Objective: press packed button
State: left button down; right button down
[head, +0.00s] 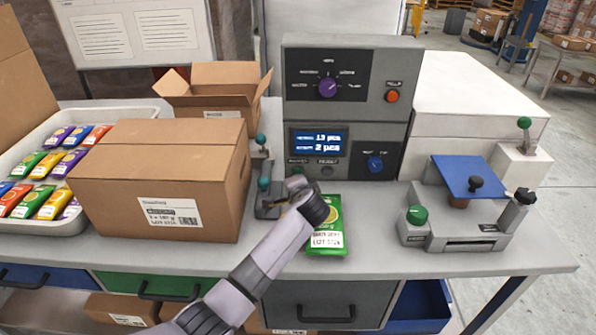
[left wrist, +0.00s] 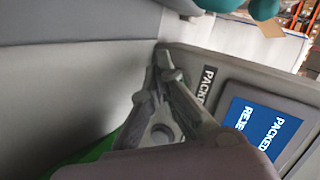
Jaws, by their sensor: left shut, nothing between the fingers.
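The grey control unit (head: 345,110) stands at the back of the bench, with a blue display (head: 319,140) reading 13 pcs and 2 pcs. Below the display are small labels and a dark round button (head: 327,171) on the right. The PACKED label (left wrist: 207,85) shows in the left wrist view beside the display (left wrist: 262,125). My left gripper (head: 296,183) is shut and empty, low in front of the unit's left side. In the left wrist view its fingertips (left wrist: 161,58) are at the panel near the PACKED label. The packed button is hidden behind them; I cannot tell contact.
A green pouch (head: 326,238) lies under my left wrist. A closed carton (head: 165,180) and a tray of pouches (head: 75,228) stand left, an open carton (head: 215,90) behind. A sealer-like device (head: 455,225) stands right. A small lever fixture (head: 264,185) is beside my gripper.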

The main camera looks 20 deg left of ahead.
pick_arm(q)
jog(key=shift+s+d, duration=0.1)
jog(key=shift+s, duration=0.25)
jog(key=shift+s+d+r+p, duration=0.2)
jog(key=shift+s+p, duration=0.35)
jog(key=shift+p, duration=0.2)
jog(key=s+p, duration=0.1)
jog(key=s, duration=0.1)
jog(key=shift+s+d+p, duration=0.3)
jog(key=shift+d+p, duration=0.05)
jog(key=shift+s+d+f, duration=0.15)
jog(key=shift+s, duration=0.4)
